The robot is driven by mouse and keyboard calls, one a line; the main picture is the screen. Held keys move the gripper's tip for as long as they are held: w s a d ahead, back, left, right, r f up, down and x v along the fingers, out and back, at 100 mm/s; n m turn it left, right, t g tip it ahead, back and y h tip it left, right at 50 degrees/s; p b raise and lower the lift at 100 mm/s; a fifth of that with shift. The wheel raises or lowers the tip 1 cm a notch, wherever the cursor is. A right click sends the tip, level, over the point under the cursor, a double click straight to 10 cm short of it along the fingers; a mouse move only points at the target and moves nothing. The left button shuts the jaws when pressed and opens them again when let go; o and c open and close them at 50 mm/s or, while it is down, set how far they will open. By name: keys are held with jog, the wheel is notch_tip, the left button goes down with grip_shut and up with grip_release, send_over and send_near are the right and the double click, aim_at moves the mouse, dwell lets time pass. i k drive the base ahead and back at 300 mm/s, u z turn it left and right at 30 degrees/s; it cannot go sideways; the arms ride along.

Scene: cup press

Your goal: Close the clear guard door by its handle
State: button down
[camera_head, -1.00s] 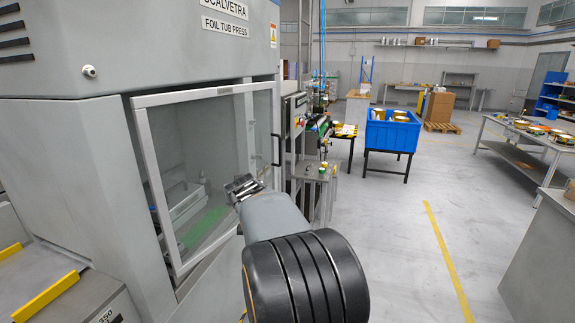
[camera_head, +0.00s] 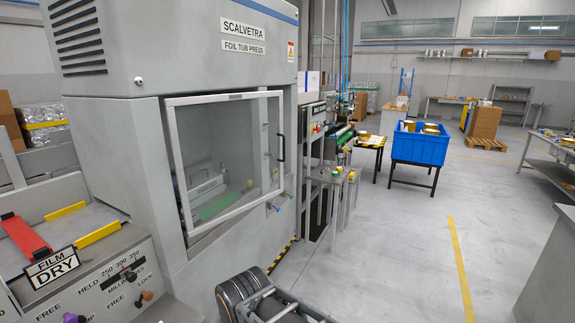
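The clear guard door (camera_head: 228,150) has a pale metal frame and hangs on the front of the grey foil tub press. Its dark upright handle (camera_head: 281,147) is near the door's right edge. The door's frame stands at an angle to the press front, and a dark gap shows along its left and lower edges. How far it is open is hard to tell. A black ringed part of my arm (camera_head: 238,292) is at the bottom, below and apart from the door. I cannot make out my gripper's fingers, and nothing of mine touches the handle.
A control bench with a film sign (camera_head: 52,267) is at lower left. A blue bin (camera_head: 420,147) on a stand is to the right. The floor between is clear.

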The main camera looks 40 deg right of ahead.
aim_at(169, 103)
jog(key=u, duration=0.15)
jog(key=k, duration=0.4)
jog(key=z, duration=1.25)
jog(key=i, duration=1.55)
jog(key=u, duration=0.5)
